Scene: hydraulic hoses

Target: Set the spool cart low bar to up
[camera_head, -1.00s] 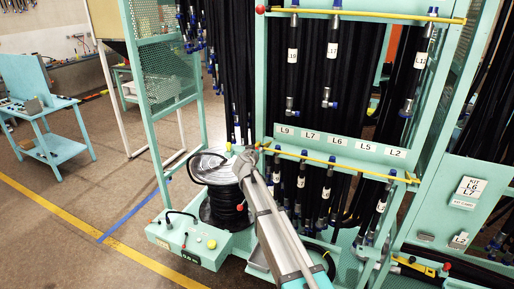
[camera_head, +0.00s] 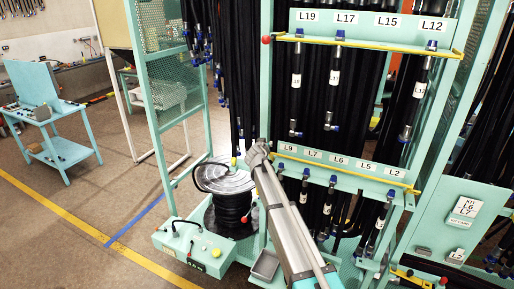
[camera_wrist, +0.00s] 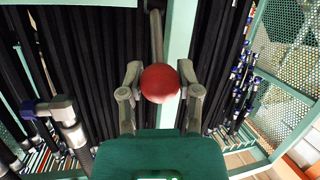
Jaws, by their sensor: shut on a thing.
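The yellow low bar (camera_head: 345,172) of the spool cart runs across the front of the lower hose shelf, just beneath its labels. Its red ball knob (camera_wrist: 160,83) sits between my gripper's fingers in the wrist view. My gripper (camera_head: 257,150) is at the left end of the bar in the head view, where it hides the knob. The fingers are shut on the knob from both sides. The wire spool (camera_head: 222,178) stands on the cart base left of my arm.
The yellow upper bar (camera_head: 370,44) with its own red knob (camera_head: 266,40) lies above. Black hoses (camera_wrist: 90,60) hang close on both sides of my gripper. A cart control box (camera_head: 190,247) is at lower left, and a blue bench (camera_head: 50,115) stands far left.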

